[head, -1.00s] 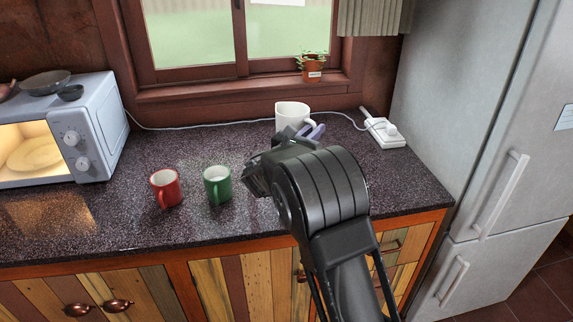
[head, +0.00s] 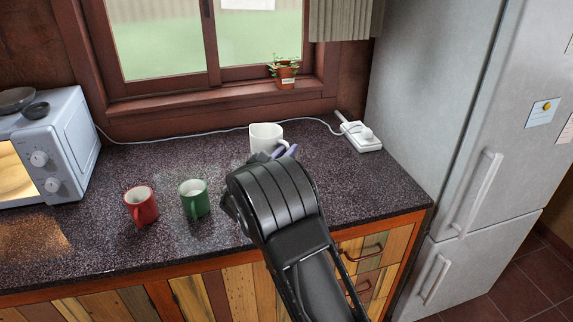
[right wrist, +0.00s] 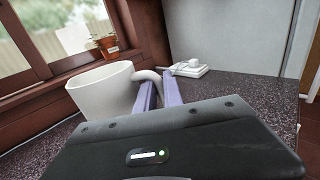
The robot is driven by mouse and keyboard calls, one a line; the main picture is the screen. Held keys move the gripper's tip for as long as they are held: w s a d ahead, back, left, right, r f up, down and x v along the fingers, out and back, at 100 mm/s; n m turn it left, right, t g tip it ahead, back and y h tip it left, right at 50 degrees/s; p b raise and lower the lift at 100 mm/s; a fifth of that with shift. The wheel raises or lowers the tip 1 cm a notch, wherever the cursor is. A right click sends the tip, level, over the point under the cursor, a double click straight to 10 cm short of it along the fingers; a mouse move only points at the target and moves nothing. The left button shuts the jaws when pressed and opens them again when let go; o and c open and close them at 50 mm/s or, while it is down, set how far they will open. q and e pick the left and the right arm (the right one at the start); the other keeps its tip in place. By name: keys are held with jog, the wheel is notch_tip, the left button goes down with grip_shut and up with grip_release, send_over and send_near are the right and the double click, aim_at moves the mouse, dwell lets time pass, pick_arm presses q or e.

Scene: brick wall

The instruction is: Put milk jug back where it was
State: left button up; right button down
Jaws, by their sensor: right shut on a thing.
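The white milk jug (head: 264,136) is at the back of the dark countertop, below the window. My right gripper (head: 284,152) reaches it from the front, with its purple fingers at the jug's handle side. In the right wrist view the jug (right wrist: 101,89) looks upright, and my right gripper (right wrist: 158,92) is shut on its handle. The jug's lower part is hidden by the gripper, so I cannot tell whether it touches the counter. My left gripper is not in view.
A red mug (head: 142,207) and a green mug (head: 195,200) stand on the counter to the left. A microwave (head: 62,150) is at far left. A white power strip (head: 362,137) lies right of the jug. The fridge (head: 450,130) bounds the right side.

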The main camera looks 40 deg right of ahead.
notch_tip(320, 180, down, 4)
jog(key=shift+f+p, duration=0.2)
jog(key=shift+p, duration=0.3)
jog(key=c, duration=1.5)
grip_release()
jog(key=shift+f, duration=0.15)
jog(key=shift+f, duration=0.15)
jog(key=b+v, duration=0.2)
jog(key=v, duration=0.5)
jog(key=shift+s+a+b, duration=0.15)
jog(key=shift+a+b, duration=0.25)
